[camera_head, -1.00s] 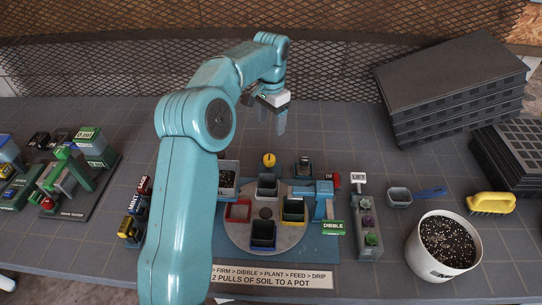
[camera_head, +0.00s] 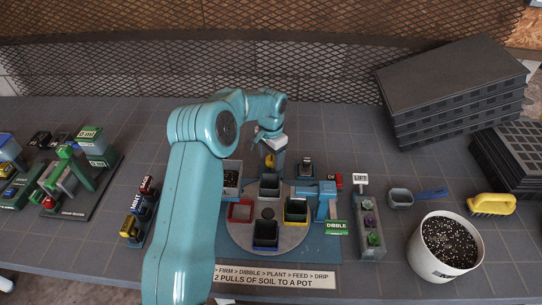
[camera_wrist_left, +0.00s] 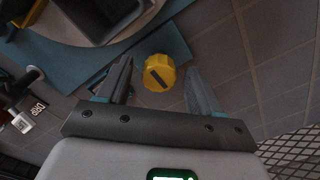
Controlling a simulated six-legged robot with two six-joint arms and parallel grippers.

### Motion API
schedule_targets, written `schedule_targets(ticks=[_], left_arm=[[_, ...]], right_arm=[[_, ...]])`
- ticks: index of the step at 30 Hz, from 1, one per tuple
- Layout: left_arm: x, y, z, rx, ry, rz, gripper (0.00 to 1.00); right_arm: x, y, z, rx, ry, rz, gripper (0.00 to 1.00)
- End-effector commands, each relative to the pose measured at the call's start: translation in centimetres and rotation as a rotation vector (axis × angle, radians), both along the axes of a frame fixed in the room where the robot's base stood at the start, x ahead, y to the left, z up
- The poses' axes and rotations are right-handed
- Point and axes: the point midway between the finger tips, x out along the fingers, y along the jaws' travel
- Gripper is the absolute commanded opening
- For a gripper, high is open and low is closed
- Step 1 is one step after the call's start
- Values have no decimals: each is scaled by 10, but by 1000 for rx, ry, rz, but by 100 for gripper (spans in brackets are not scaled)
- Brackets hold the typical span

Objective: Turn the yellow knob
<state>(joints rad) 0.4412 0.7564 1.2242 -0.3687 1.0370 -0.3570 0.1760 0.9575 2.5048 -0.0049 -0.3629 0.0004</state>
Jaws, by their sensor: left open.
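The yellow knob (camera_wrist_left: 159,73) is round with a ribbed edge and a dark bar mark on its top. In the left wrist view it sits between the two open fingers of my left gripper (camera_wrist_left: 160,85), with a gap on each side. In the head view the knob (camera_head: 269,160) is mostly hidden behind my left gripper (camera_head: 271,158), which points down over it at the back of the turntable. My right gripper is in neither view.
The round turntable (camera_head: 243,234) holds several coloured pots in front of the knob. A blue DIBBLE station (camera_head: 327,205) stands to its right. A white soil bucket (camera_head: 419,265), a blue scoop (camera_head: 401,197) and a yellow brush (camera_head: 491,204) lie further right. Black trays (camera_head: 450,75) are stacked behind.

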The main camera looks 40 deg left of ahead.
Motion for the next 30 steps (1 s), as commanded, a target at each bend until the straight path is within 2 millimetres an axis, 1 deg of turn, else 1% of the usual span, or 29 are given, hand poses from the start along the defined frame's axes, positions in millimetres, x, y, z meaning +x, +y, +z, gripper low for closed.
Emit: schedule_targets(ticks=[1,2,3,5,6,7,14,20,26,30], left_arm=[[0,0,0,0,0,0,65],[0,0,0,0,0,0,62],[0,0,0,0,0,0,49],[0,0,0,0,0,0,29],[0,0,0,0,0,0,16],[0,0,0,0,0,0,9],[0,0,0,-1,-1,7,9],[0,0,0,0,0,67,9],[0,0,0,-1,0,203,9],[0,0,0,-1,-1,330,9]], right_arm=[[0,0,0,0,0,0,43],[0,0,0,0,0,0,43],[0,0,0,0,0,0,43],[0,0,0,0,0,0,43],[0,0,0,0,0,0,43],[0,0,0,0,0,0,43],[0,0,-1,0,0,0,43],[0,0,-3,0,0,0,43],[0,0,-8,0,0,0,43],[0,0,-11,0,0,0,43]])
